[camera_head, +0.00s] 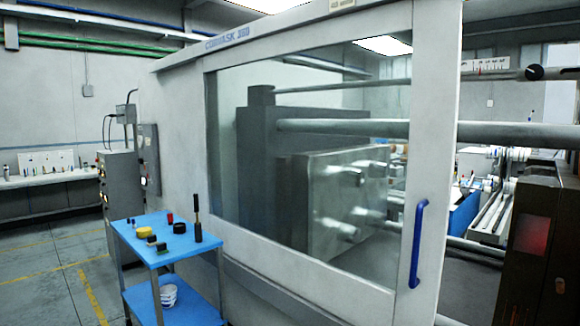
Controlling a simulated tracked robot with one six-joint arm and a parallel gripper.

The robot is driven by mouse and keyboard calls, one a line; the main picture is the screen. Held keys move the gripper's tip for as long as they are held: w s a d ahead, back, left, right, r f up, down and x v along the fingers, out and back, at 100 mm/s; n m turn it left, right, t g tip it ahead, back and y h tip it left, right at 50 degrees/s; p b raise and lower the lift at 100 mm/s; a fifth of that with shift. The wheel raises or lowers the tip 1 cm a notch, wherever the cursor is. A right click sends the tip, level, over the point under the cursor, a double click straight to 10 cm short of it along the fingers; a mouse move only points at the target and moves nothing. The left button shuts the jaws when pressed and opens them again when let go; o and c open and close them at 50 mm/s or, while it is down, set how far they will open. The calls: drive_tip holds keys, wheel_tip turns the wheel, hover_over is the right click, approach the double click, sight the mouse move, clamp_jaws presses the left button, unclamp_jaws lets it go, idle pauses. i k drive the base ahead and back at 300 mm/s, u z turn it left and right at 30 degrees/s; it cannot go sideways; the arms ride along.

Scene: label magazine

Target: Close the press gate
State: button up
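The press gate (438,140) is a large pale grey sliding panel with a wide window, on the front of the press. A blue vertical handle (416,245) is fixed near its right edge. To the right of the gate's edge there is an open gap, where the press's steel bars (530,135) and dark inside show directly. Through the window I see a grey mould block (345,195). My gripper does not show in this view.
A blue-topped trolley (160,243) with small items stands close to the press at the left. A dark cabinet (540,250) stands at the right edge. A grey control box (120,190) is behind the trolley. Open floor (50,270) shows at the left.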

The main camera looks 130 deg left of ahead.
sight(436, 27)
drive_tip(key=u, duration=4.6)
drive_tip(key=i, duration=0.45)
drive_tip(key=z, duration=0.1)
